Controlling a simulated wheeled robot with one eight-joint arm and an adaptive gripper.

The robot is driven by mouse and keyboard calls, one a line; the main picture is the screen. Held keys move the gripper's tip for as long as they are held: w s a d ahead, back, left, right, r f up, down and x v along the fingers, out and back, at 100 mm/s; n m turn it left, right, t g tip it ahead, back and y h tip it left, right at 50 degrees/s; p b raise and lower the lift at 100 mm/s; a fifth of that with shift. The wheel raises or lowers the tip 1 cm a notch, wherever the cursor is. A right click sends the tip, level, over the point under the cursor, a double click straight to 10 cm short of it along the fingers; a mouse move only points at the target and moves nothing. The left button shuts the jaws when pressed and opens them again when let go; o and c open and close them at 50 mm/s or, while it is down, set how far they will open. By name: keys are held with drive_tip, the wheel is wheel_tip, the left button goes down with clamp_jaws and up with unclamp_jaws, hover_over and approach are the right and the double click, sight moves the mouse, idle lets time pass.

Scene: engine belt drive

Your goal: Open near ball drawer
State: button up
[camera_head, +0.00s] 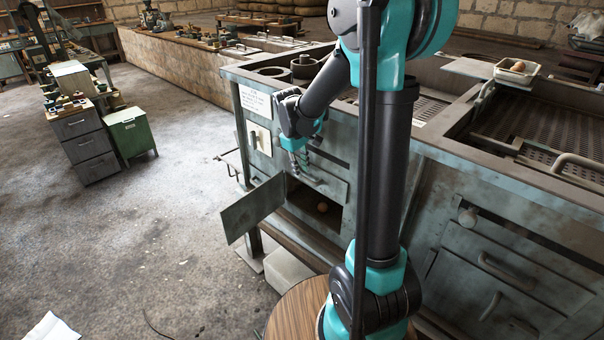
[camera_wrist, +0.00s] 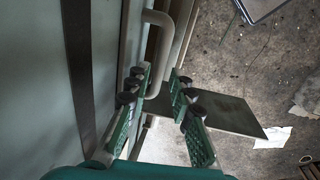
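A drawer front (camera_head: 328,184) sits high on the near face of the grey-green bench, just above an open compartment. A pale curved handle (camera_wrist: 160,20) stands out from a panel in the wrist view. My gripper (camera_head: 301,166) is at the drawer front, pointing down. In the wrist view my gripper (camera_wrist: 157,86) has its two fingers apart, with the lower part of the handle between them. I cannot tell whether either finger touches it. A small brownish ball (camera_head: 322,207) lies in the compartment below. The drawer's inside is hidden.
A hinged door (camera_head: 252,209) stands swung open to the left below my gripper; its panel also shows in the wrist view (camera_wrist: 228,114). A round wooden top (camera_head: 297,305) is in front. A grey cabinet (camera_head: 85,140) and green cabinet (camera_head: 131,133) stand left. Floor between is clear.

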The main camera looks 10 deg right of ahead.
drive_tip(key=shift+w+d+f, duration=0.1)
drive_tip(key=shift+f, duration=0.55)
drive_tip(key=shift+w+d+f, duration=0.1)
drive_tip(key=shift+f, duration=0.5)
drive_tip(key=shift+c, duration=0.2)
clamp_jaws()
